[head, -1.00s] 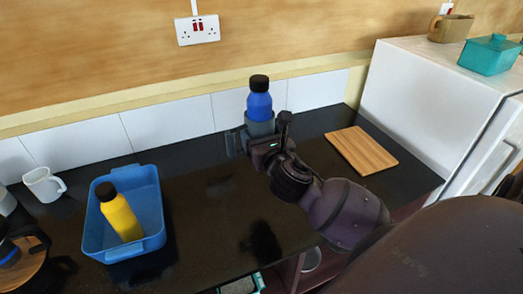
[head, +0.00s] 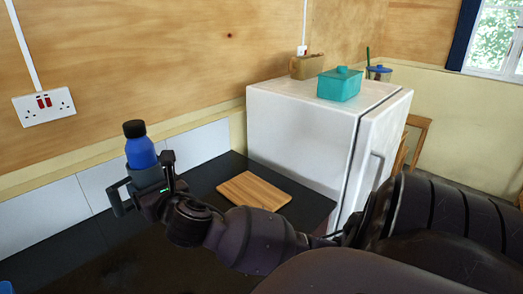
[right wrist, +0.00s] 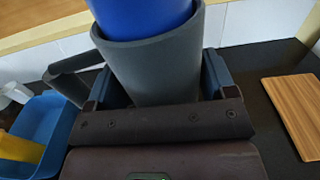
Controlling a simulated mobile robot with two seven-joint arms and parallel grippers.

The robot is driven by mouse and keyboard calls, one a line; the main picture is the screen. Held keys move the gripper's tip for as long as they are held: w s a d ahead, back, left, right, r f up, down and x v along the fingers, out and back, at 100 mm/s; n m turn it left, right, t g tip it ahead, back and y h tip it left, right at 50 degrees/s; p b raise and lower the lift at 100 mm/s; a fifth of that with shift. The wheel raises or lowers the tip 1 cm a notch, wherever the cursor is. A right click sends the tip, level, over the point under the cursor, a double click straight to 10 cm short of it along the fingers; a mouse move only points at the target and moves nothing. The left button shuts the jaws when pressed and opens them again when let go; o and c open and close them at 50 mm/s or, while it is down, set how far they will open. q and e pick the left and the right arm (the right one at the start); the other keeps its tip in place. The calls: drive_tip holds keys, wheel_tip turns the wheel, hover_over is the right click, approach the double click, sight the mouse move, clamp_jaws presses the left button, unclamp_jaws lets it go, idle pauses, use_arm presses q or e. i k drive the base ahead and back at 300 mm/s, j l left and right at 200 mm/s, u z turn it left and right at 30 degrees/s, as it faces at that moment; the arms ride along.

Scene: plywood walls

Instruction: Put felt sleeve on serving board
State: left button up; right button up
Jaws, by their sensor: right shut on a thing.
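The grey felt sleeve (head: 148,180) stands around the lower part of a blue bottle with a black cap (head: 140,150). My right gripper (head: 146,188) is shut on the sleeve, with its fingers on either side. In the right wrist view the sleeve (right wrist: 158,75) shows close up, with a dark loop-like part at its left and the blue bottle (right wrist: 140,14) in it. The wooden serving board (head: 254,190) lies flat on the dark counter, right of the gripper, with nothing on it; it also shows in the right wrist view (right wrist: 296,105). My left gripper is not in view.
A white fridge (head: 300,130) stands behind and right of the board, with a teal box (head: 340,86) and a brown container (head: 306,67) on top. A blue tub (right wrist: 45,120) with something yellow inside is left of the gripper. The wall is behind.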

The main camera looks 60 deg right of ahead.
sight(264, 198)
drive_tip(key=l+z, duration=0.3)
drive_tip(key=l, duration=1.35)
